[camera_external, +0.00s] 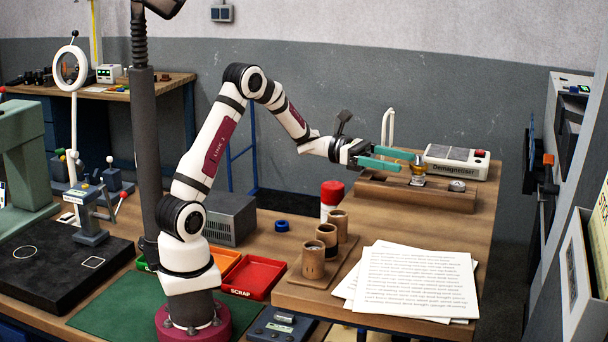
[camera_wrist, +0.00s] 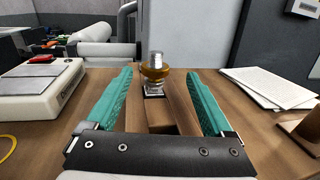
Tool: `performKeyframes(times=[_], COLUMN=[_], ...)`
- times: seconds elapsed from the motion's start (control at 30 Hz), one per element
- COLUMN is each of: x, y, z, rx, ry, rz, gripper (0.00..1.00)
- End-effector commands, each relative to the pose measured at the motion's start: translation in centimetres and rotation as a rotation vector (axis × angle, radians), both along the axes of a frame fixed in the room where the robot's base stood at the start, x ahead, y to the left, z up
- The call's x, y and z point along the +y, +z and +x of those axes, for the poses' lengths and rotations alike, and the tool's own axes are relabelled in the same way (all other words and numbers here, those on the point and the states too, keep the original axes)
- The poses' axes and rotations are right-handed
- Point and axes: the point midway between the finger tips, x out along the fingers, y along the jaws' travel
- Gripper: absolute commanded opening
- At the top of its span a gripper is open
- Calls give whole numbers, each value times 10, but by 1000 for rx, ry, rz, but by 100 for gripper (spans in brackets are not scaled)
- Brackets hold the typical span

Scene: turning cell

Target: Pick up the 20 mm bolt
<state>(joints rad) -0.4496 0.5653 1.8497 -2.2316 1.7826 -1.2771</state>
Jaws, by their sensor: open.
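A small upright piece with a silver top and an amber-gold collar, which looks like the bolt (camera_wrist: 156,68), stands on a wooden block in the wrist view. It also shows in the external view (camera_external: 418,171). A small dark-and-white label is below it, too small to read. My gripper (camera_external: 406,160) has two teal fingers spread apart. In the wrist view the bolt stands upright between the lines of the fingers, near or just past their tips (camera_wrist: 163,73), a little left of centre. Nothing is held, and I see no contact.
The wooden block (camera_external: 390,192) also bears a round metal piece (camera_external: 457,186). A white demagnetiser (camera_external: 456,160) stands behind it, at the left in the wrist view. Papers (camera_external: 415,283), wooden cups (camera_external: 313,262) and a red scrap tray (camera_external: 253,277) lie nearer the base.

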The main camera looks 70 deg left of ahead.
Motion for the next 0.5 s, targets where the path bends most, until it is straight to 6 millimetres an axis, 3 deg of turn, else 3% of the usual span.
performKeyframes(times=[0.27,0.5], x=[-38,-41], y=[-2,-2], z=[33,36], rx=[-1,0], ry=[-4,-1], rz=[2,1], gripper=[86,86])
